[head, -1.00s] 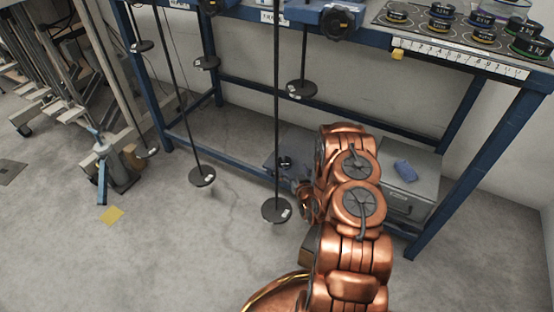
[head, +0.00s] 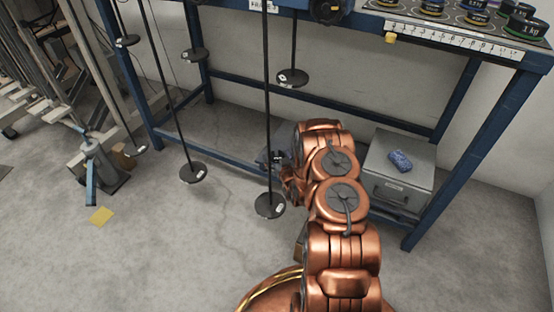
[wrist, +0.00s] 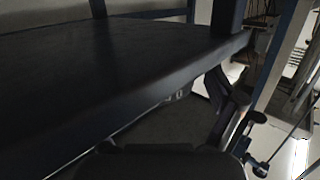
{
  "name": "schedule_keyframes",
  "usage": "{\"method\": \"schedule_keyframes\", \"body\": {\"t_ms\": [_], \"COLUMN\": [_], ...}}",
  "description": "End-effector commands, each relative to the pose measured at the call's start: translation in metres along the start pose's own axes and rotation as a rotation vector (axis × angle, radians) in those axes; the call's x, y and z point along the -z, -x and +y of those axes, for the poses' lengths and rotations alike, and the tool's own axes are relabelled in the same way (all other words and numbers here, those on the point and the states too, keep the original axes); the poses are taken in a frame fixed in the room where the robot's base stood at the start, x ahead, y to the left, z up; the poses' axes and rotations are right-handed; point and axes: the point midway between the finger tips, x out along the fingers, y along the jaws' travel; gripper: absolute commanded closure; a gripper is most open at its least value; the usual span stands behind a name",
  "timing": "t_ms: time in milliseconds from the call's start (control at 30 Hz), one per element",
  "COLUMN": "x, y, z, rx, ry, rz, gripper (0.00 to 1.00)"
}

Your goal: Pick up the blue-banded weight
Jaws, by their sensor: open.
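Several dark round weights with coloured bands stand on the mat on the bench top, at the upper right of the head view. One weight (head: 476,18) seems to have a blue band, but it is small and near the picture's top edge, so I cannot be sure. My gripper (head: 271,157) is low under the bench, partly hidden by my copper arm, far below and left of the weights. In the wrist view my gripper's dark parts show at the bottom and right, open, with no weight visible there.
The blue bench frame (head: 455,130) stands around my arm. Weight hangers on rods, such as one hanger disc (head: 270,205), hang beside my gripper. A grey cabinet (head: 390,178) with a blue sponge-like item (head: 400,161) stands under the bench.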

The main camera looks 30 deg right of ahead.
Motion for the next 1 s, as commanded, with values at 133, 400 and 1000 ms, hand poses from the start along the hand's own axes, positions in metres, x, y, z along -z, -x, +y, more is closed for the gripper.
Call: {"method": "schedule_keyframes", "body": {"t_ms": [133, 400, 1000], "x": [0.0002, 0.0004, 0.0016], "y": [0.0002, 0.0002, 0.0002], "z": [0.0005, 0.0009, 0.0011], "rx": [-0.001, -0.001, -0.001], "ry": [0.000, 0.000, 0.001], "rz": [0.000, 0.001, 0.002], "gripper": [0.19, 0.48, 0.83]}}
